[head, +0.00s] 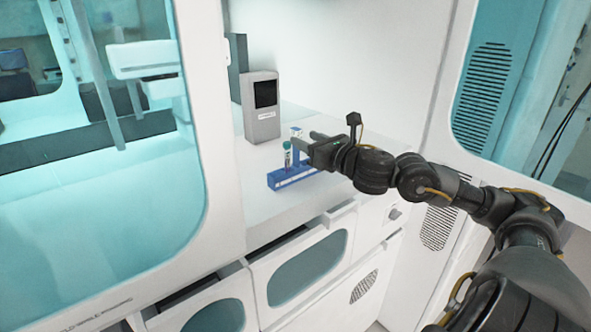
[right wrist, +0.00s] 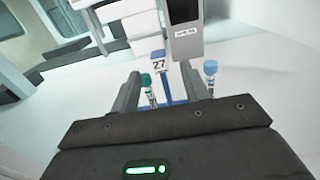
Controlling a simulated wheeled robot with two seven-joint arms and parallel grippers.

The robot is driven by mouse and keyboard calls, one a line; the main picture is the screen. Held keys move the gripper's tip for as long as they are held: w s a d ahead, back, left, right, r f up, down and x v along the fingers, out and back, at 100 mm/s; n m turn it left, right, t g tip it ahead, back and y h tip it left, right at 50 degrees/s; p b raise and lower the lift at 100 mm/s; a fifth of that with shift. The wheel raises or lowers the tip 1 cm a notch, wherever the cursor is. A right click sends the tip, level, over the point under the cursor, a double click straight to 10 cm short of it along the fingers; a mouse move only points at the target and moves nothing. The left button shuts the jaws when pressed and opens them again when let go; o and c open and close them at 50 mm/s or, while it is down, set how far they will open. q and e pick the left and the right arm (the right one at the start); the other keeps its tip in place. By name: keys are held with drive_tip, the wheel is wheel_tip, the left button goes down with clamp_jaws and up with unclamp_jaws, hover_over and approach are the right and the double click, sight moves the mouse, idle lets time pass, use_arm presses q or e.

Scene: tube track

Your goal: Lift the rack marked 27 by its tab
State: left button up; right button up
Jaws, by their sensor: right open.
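The blue rack (head: 291,177) sits on the white counter and holds upright tubes. Its tab, marked 27 (right wrist: 158,66), shows in the right wrist view above a blue upright. A teal-capped tube (right wrist: 147,84) and a blue-capped tube (right wrist: 210,75) stand to either side of the tab. My right gripper (right wrist: 160,76) is open and empty, with its fingers left and right of the tab in that picture. I cannot tell how deep the tab is between them. In the head view my right gripper (head: 303,143) hides part of the rack. My left gripper is not in view.
A grey device with a dark screen (head: 262,107) stands on the counter behind the rack. White counter (head: 235,190) is clear to the left of the rack. Open drawers (head: 300,262) stick out below the counter's front edge. A white frame with teal glass (head: 215,130) stands left.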

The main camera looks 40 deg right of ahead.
sight(300, 135)
drive_tip(key=shift+w+r, duration=0.1)
drive_tip(key=shift+w, duration=0.05)
drive_tip(key=w+p, duration=0.3)
drive_tip(key=w, duration=0.1)
drive_tip(key=shift+d, duration=0.1)
drive_tip(key=shift+w+f, duration=0.25)
drive_tip(key=shift+w, duration=0.25)
drive_tip(key=shift+s, duration=0.1)
drive_tip(key=shift+c, duration=0.8)
clamp_jaws()
